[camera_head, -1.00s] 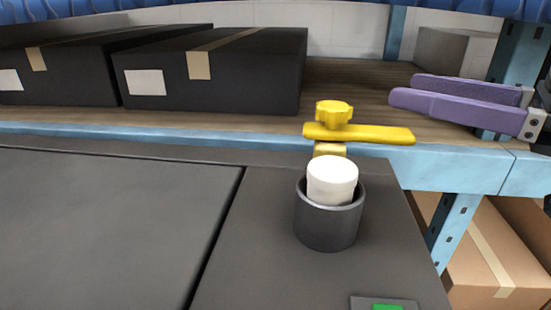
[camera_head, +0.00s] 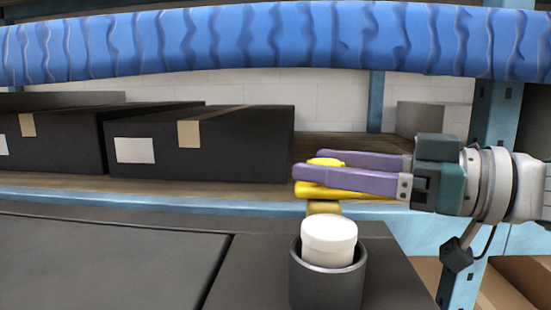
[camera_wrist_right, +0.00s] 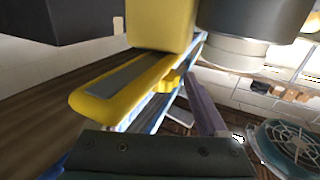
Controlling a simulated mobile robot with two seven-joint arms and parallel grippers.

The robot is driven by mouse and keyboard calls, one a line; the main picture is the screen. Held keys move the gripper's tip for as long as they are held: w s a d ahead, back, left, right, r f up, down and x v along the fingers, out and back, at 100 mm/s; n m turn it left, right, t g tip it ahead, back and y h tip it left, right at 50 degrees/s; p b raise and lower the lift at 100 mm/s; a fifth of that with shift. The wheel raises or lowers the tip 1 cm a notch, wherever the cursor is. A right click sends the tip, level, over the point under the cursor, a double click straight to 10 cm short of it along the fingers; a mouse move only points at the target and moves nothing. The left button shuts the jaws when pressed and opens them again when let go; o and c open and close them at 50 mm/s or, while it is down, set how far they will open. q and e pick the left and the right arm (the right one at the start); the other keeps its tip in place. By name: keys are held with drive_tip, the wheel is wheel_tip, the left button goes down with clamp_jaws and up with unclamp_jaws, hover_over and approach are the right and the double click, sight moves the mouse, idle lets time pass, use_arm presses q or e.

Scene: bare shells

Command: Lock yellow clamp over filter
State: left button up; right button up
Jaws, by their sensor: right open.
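The yellow clamp (camera_head: 310,189) stands behind the cup, its bar partly hidden by my right gripper (camera_head: 302,167). The bar points right, beside the filter rather than over it. The white filter (camera_head: 329,240) sits upright in a dark grey cup (camera_head: 328,285), its top uncovered. My right gripper is open, its purple fingers pointing left at the clamp's knob and bar; contact cannot be told. In the right wrist view the yellow bar (camera_wrist_right: 125,90) is close, near a purple finger (camera_wrist_right: 205,105); the white filter (camera_wrist_right: 233,50) is beyond. My left gripper is out of view.
Black boxes (camera_head: 200,145) with tape stand on the shelf at the left. A blue wavy-patterned roll (camera_head: 250,40) crosses the top. A blue post (camera_head: 495,110) stands at the right behind my arm. The dark worktop (camera_head: 90,262) left of the cup is clear.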

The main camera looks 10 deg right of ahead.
drive_tip(key=shift+w+a, duration=0.25)
drive_tip(key=shift+a, duration=0.05)
drive_tip(key=shift+c, duration=0.4)
clamp_jaws()
idle(0.9)
